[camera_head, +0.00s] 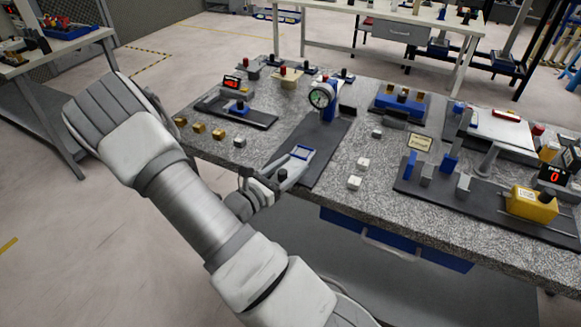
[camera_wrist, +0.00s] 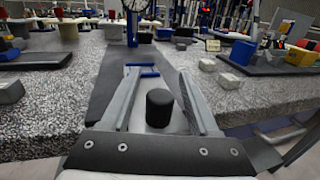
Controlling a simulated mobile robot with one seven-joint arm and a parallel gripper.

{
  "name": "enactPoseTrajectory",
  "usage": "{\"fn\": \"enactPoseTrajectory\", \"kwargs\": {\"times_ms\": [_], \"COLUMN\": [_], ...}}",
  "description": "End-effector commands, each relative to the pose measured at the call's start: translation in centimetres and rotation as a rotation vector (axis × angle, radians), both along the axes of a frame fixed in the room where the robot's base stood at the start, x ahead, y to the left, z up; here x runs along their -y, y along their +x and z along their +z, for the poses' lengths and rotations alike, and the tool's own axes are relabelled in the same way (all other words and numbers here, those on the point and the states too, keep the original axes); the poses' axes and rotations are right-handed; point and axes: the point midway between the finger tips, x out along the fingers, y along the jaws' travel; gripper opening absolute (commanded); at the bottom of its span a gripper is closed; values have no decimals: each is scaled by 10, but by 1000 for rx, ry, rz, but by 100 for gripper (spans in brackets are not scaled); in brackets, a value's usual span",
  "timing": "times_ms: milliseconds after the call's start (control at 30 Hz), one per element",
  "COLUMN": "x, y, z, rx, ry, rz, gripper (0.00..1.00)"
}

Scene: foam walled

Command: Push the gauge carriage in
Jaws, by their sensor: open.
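The dial gauge (camera_head: 322,96) has a round pale face and stands on a blue post at the far end of a dark track (camera_head: 328,143). It shows in part at the top of the wrist view (camera_wrist: 134,6). At the near end of the track is a grey carriage with a blue bracket (camera_head: 300,152) and an upright black knob (camera_head: 283,175). The bracket (camera_wrist: 142,71) and knob (camera_wrist: 159,107) also show in the wrist view. My gripper (camera_head: 290,169) is open, its fingers on either side of the knob, with gaps visible. Contact at the knob's base is hidden.
White blocks (camera_head: 355,182) lie right of the track and brass blocks (camera_head: 199,128) to its left. A yellow block (camera_head: 532,204) sits on another dark fixture at the right. The speckled tabletop's front edge is near my gripper, with a blue drawer (camera_head: 395,240) below.

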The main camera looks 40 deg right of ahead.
Motion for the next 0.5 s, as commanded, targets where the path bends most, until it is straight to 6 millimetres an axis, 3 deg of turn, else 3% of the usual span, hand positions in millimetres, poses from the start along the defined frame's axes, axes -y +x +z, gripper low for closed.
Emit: {"fn": "enactPoseTrajectory", "kwargs": {"times_ms": [200,500], "x": [0,0], "y": [0,0], "z": [0,0], "rx": [0,1], "ry": [0,0], "rz": [0,0], "gripper": [61,7]}}
